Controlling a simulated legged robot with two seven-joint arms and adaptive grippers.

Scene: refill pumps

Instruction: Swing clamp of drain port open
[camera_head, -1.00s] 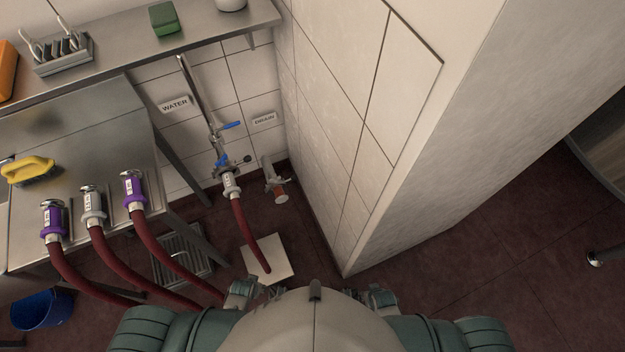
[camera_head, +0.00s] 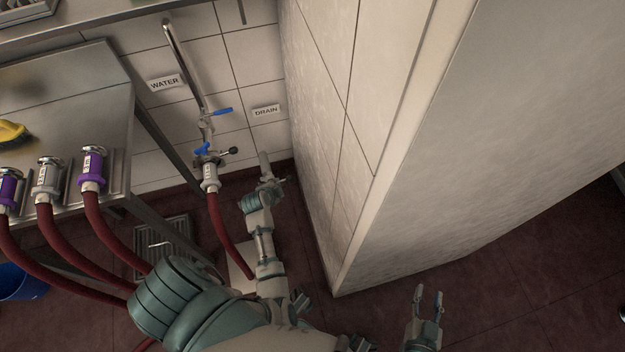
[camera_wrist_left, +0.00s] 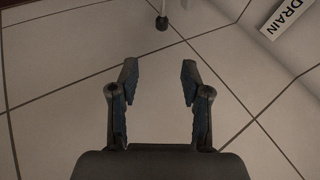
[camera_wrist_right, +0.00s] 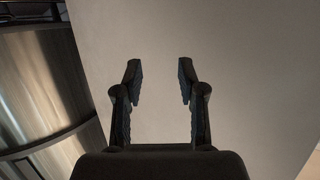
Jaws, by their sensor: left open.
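The drain port's grey pipe stub (camera_head: 264,160) stands low by the wall, below the DRAIN sign (camera_head: 266,111). My left gripper (camera_head: 273,181) is right at it in the head view and covers its lower part, so the clamp and how it stands cannot be made out. In the left wrist view my left gripper (camera_wrist_left: 158,85) is open, with nothing between the fingers and tiled wall behind them. My right gripper (camera_head: 430,299) is open and empty at lower right, far from the port. The right wrist view also shows it open (camera_wrist_right: 160,80).
The water pipe with blue-handled valves (camera_head: 202,150) and a red hose (camera_head: 230,235) stands left of the port. A black-knobbed lever (camera_wrist_left: 162,22) shows ahead of my left fingers. A wall column (camera_head: 440,160) bounds the right. Several hoses hang from the steel table (camera_head: 70,110).

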